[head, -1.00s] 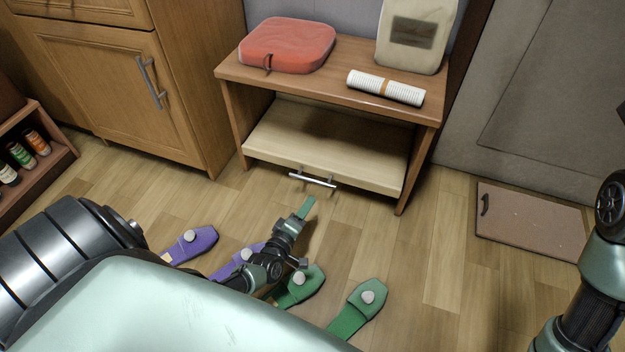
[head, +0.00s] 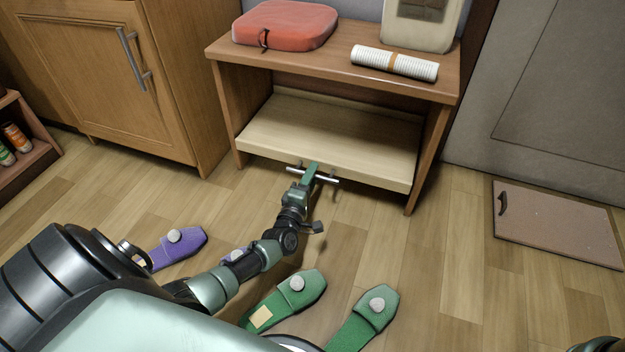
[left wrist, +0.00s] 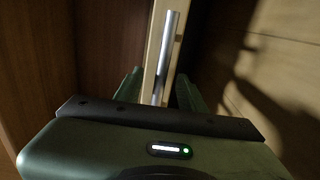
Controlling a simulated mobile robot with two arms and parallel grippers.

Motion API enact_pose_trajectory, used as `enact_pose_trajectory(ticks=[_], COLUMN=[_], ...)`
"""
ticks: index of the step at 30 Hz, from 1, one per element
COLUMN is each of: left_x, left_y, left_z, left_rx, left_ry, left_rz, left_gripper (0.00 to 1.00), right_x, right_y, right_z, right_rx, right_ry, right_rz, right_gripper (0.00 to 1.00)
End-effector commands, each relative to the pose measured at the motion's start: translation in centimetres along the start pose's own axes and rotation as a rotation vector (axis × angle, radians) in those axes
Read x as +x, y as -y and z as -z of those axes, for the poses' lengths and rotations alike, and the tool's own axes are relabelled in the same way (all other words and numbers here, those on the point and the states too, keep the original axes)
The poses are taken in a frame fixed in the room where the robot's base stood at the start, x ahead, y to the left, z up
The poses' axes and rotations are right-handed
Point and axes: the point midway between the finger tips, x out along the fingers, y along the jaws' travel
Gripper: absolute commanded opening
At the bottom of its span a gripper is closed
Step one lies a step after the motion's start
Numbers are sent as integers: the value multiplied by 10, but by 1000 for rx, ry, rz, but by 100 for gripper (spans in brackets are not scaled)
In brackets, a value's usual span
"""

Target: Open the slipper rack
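The slipper rack is a pale wood pull-out shelf (head: 330,138) low inside a brown wooden bench (head: 226,95). Its silver bar handle (head: 328,179) is on the front edge, and it also shows in the left wrist view (left wrist: 168,50). My left gripper (head: 311,172) is at the handle. In the left wrist view, its two green fingers (left wrist: 158,90) stand apart, one on each side of the bar, with gaps visible. Whether a finger touches the bar cannot be told. My right gripper is out of view.
Purple slippers (head: 178,248) and green slippers (head: 292,296) lie on the floor before the bench. A red cushion (head: 285,24) and a rolled white towel (head: 393,62) are on top. A brown board (head: 555,225) lies at right. Floor directly before the rack is mostly clear.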

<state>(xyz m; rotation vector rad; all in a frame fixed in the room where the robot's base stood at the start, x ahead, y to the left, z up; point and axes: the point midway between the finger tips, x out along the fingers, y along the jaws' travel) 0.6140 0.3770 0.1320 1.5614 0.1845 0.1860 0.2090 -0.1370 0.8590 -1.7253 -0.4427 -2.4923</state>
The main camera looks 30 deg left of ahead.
Motion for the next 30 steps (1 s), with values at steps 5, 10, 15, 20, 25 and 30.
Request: enact_pose_trajectory(ticks=[5, 10, 15, 20, 25, 30], left_x=[7, 6, 6, 6, 6, 6], left_y=[0, 0, 0, 0, 0, 0], left_z=[0, 0, 0, 0, 0, 0], left_rx=[1, 2, 2, 2, 2, 2], left_ry=[0, 0, 0, 0, 0, 0], left_rz=[1, 1, 2, 2, 2, 2], left_gripper=[40, 40, 0, 0, 0, 0], right_x=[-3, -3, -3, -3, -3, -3], right_y=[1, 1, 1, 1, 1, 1], right_z=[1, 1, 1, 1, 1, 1], right_rx=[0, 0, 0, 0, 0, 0], right_ry=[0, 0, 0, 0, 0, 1], right_rz=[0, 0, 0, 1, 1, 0], right_gripper=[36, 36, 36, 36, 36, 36])
